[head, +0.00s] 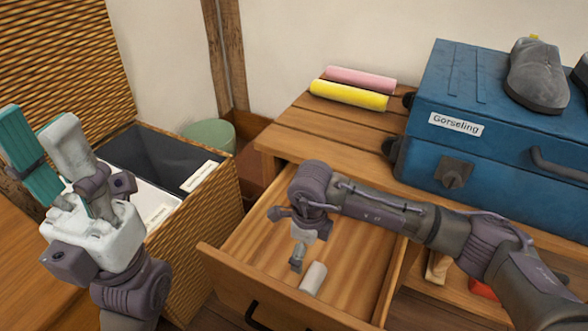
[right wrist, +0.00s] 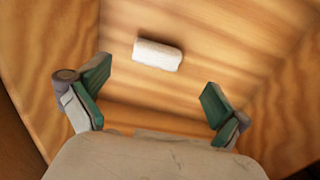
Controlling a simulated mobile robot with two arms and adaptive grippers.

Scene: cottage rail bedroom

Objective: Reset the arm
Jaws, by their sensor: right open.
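My right gripper (head: 298,262) points down into the open drawer (head: 345,283). In the right wrist view the same gripper (right wrist: 156,88) has its two green-padded fingers wide apart with nothing between them. A small white cylinder (head: 314,278) lies on the drawer floor close to the gripper in the head view. In the right wrist view the cylinder (right wrist: 157,54) lies beyond the fingertips, apart from them. My left gripper (head: 48,150) is raised at the left with its fingers pointing up, apart and empty.
A wooden table (head: 300,128) holds a pink roll (head: 362,78), a yellow roll (head: 348,95) and a blue case (head: 500,130) with grey shoes (head: 538,75) on top. A wicker hamper (head: 205,240) with labelled compartments stands left of the drawer. A green bin (head: 212,135) is behind it.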

